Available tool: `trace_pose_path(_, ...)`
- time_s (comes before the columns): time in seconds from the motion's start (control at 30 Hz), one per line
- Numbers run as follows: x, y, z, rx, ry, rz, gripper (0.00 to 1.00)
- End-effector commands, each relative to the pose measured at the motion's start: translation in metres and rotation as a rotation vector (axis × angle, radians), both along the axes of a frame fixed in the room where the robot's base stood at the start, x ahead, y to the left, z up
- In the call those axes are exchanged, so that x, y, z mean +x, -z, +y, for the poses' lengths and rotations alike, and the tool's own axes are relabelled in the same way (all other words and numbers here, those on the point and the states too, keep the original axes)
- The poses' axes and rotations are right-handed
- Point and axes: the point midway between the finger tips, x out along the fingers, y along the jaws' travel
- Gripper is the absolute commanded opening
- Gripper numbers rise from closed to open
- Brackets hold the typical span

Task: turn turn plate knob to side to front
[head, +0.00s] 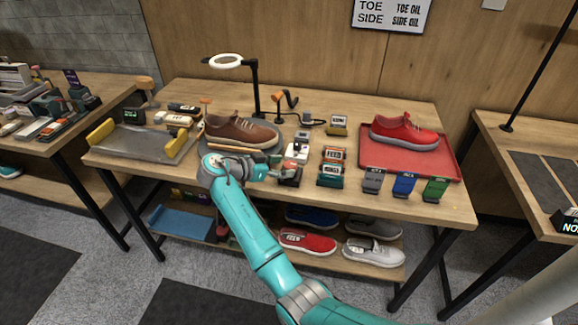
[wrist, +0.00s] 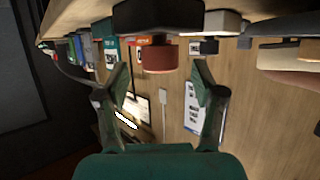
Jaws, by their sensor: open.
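A brown sneaker (head: 240,132) stands on the round grey turn plate (head: 210,147) in the left middle of the table, in the head view. A dark unit with a red-brown knob (head: 291,172) sits at the table's front, right of the plate. In the wrist view the red-brown knob (wrist: 158,58) sticks out from a dark housing (wrist: 158,17). My gripper (head: 276,172) is close beside the knob in the head view. In the wrist view my gripper (wrist: 160,80) is open and empty, with the knob just past its fingertips, between them. I cannot tell the knob's setting.
Labelled blocks (head: 333,164) stand right of the knob unit. A red sneaker (head: 405,132) stands on a red tray (head: 450,165) at the right. A ring lamp (head: 226,61) rises behind the brown sneaker. A grey tray (head: 130,141) lies at the left. More shoes are on the lower shelf.

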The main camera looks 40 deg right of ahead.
Motion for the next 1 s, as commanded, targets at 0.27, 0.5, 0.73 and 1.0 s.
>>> trace_pose_path(0.27, 0.007, -0.021, 0.051, 0.0, -0.003, -0.001, 0.68)
trace_pose_path(0.5, 0.01, -0.031, 0.074, 0.001, -0.001, 0.0, 0.68)
trace_pose_path(0.73, 0.01, -0.032, 0.078, 0.001, 0.0, 0.001, 0.68)
trace_pose_path(1.0, 0.01, -0.032, 0.078, 0.001, 0.0, 0.001, 0.68)
